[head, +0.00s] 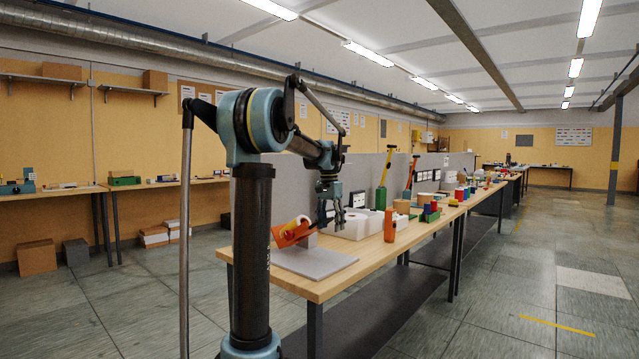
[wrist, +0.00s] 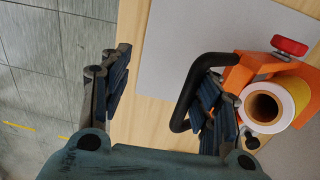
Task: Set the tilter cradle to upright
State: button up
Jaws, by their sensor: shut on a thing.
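The orange tilter cradle (head: 286,236) stands on a grey board (head: 318,268) at the near end of the bench. It looks tilted in the head view and holds a white-and-yellow roll. In the wrist view the cradle (wrist: 240,72) is at the right, with the roll (wrist: 290,97) end-on, a red knob (wrist: 289,46) and a bent black handle (wrist: 183,98). My gripper (head: 330,216) is beside the cradle. The exact contact is partly hidden.
White trays (head: 358,224) and an orange bottle (head: 389,224) stand to the right on the bench. Several coloured items line the bench farther back, before a grey partition (head: 365,175). The tiled floor (wrist: 40,65) beside the bench is clear.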

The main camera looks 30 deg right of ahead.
jog(key=o, duration=0.4)
jog(key=shift+w+d+r, duration=0.1)
jog(key=shift+w+r, duration=0.05)
jog(key=shift+r, duration=1.15)
jog(key=shift+o, duration=0.7)
jog(key=shift+w+a+r, duration=0.1)
jog(key=shift+w+r, duration=0.2)
jog(key=shift+r, duration=0.3)
jog(key=shift+w+a+r, duration=0.1)
jog(key=shift+w+r, duration=0.15)
jog(key=shift+r, duration=0.35)
jog(key=shift+s+r, duration=0.1)
jog(key=shift+r, duration=0.25)
jog(key=shift+s+a+r, duration=0.1)
jog(key=shift+s+r, duration=0.3)
jog(key=shift+r, duration=0.1)
jog(key=c, duration=0.4)
jog(key=shift+w+r, duration=0.15)
jog(key=shift+c, duration=1.4)
jog(key=shift+w+a+r, duration=0.1)
jog(key=shift+w+r, duration=0.3)
jog(key=shift+r, duration=0.3)
jog(key=shift+w+a+r, duration=0.1)
jog(key=shift+w+r, duration=0.3)
jog(key=shift+r, duration=0.3)
notch_tip(320, 180, up, 6)
jog(key=w, duration=0.2)
jog(key=shift+a, duration=0.25)
